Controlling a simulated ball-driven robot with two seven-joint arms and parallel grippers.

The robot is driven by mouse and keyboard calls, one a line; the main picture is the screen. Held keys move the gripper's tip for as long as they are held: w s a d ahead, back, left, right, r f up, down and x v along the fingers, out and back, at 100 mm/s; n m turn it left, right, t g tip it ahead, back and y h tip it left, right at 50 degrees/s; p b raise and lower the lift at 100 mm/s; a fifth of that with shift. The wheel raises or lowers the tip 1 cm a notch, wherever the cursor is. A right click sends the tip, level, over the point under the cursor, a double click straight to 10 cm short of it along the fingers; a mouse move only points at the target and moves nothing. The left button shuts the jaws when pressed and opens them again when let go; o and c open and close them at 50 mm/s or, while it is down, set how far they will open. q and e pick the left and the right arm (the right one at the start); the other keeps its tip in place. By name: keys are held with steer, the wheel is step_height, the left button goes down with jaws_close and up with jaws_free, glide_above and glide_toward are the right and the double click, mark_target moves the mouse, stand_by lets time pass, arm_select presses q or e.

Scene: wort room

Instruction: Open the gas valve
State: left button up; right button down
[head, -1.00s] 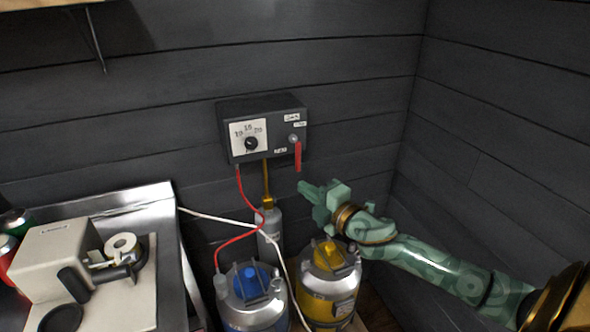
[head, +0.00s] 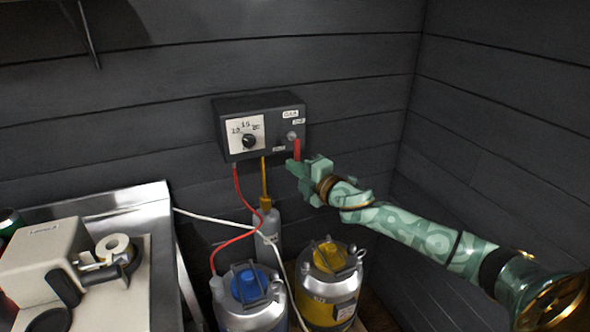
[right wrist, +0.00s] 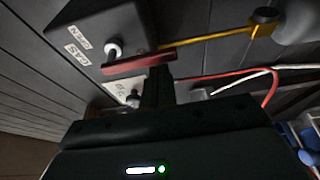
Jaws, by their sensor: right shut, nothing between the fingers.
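The gas valve is a red lever (head: 297,149) on the right part of the front of a dark wall box (head: 262,103). It hangs straight down from a pale round pivot. My right gripper (head: 291,166) is shut and empty, its fingertips at the lever's lower end, partly covering it. In the right wrist view the lever (right wrist: 138,64) lies across the picture just beyond the shut dark fingers (right wrist: 158,80). I cannot tell whether they touch. Labels reading GAS and OPEN show beside the pivot. My left gripper is not in view.
A dial (head: 249,141) sits left of the lever. A red hose (head: 238,190) and a yellow pipe (head: 264,180) run down from the box. A grey cylinder (head: 267,235), blue-topped keg (head: 248,290) and yellow-topped keg (head: 328,270) stand below. A steel counter (head: 140,203) is at left.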

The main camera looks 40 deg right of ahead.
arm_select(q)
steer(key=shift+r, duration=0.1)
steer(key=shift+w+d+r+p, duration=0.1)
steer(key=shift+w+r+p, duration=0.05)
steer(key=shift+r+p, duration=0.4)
arm_select(e)
steer(key=shift+s+d+n, duration=0.1)
steer(key=shift+d+n, duration=0.1)
steer(key=shift+n, duration=0.1)
